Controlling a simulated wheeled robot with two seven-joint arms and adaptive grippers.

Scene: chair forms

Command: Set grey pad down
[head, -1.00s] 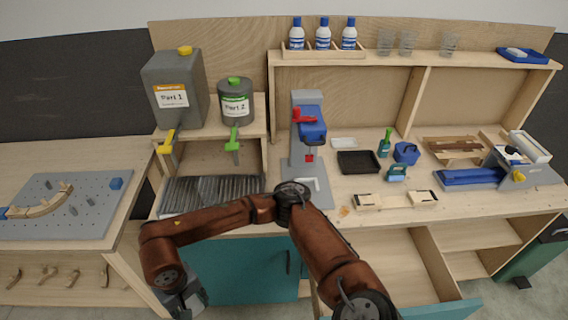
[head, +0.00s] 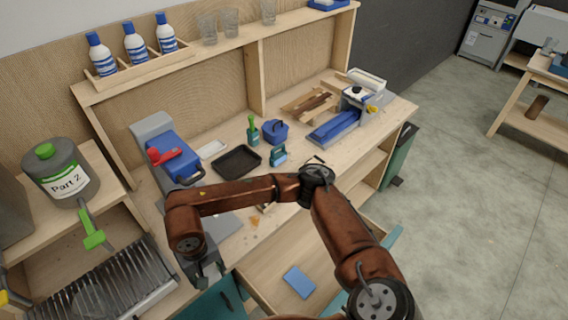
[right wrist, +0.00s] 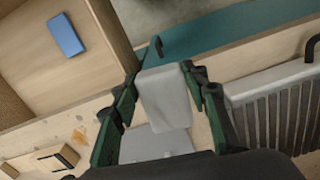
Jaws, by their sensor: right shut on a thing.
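The grey pad (right wrist: 166,98) is between the two green fingers of my right gripper (right wrist: 165,105) in the right wrist view. The fingers are shut on it, one on each side. In the head view my right gripper (head: 207,272) hangs at the bench's front edge, left of the open drawer, and mostly hides the pad. My left gripper is out of view.
A blue pad (head: 299,282) lies in the open drawer (head: 262,268). The ribbed metal rack (head: 115,285) is left of my gripper. A black tray (head: 237,162), a blue-headed press (head: 172,158) and a teal-and-blue tool (head: 278,155) stand on the bench.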

